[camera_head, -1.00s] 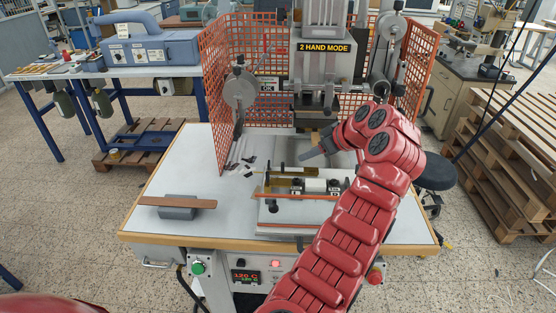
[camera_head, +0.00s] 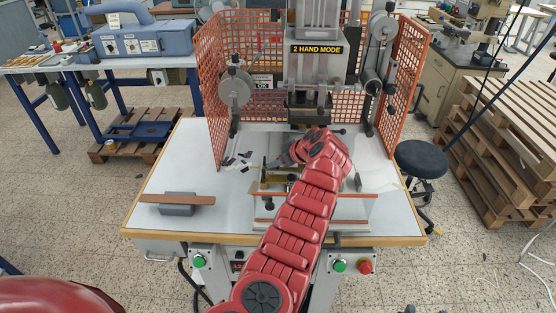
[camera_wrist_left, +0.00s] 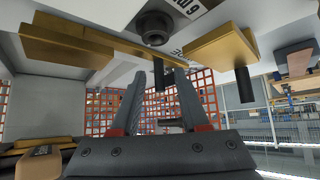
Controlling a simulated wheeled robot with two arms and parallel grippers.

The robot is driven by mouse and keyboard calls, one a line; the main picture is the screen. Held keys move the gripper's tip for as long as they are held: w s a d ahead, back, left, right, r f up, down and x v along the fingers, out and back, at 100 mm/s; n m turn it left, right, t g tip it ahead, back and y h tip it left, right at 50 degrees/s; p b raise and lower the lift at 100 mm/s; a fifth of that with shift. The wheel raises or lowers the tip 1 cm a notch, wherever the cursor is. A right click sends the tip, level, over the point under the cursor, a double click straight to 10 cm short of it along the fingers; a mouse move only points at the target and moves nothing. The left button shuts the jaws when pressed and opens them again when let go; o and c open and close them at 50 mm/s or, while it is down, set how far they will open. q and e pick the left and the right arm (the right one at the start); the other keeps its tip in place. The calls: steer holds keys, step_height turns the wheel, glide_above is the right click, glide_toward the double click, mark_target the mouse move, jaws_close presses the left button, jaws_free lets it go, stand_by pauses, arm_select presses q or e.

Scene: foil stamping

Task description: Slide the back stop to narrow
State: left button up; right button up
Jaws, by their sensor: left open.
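The fixture (camera_head: 345,212) on the stamping press table is largely covered by my left arm in the head view. A brass-coloured part (camera_head: 268,186) of it shows left of the arm. My left gripper (camera_head: 279,160) is low over the back of the fixture, partly hidden by its own wrist. In the left wrist view its two fingers (camera_wrist_left: 160,103) are apart. A dark pin (camera_wrist_left: 158,75) appears between or just beyond them. Brass blocks (camera_wrist_left: 222,47) and a dark round knob (camera_wrist_left: 154,27) lie above. I cannot tell for sure which part is the back stop, nor whether the fingers touch anything.
The press head (camera_head: 316,75) stands behind the fixture, with orange mesh guards (camera_head: 210,90) on both sides. A brown bar on a grey block (camera_head: 178,209) lies at the table's left. Small dark scraps (camera_head: 238,158) lie left of the fixture.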

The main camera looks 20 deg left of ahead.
arm_select(q)
jaws_close()
stand_by(1.4)
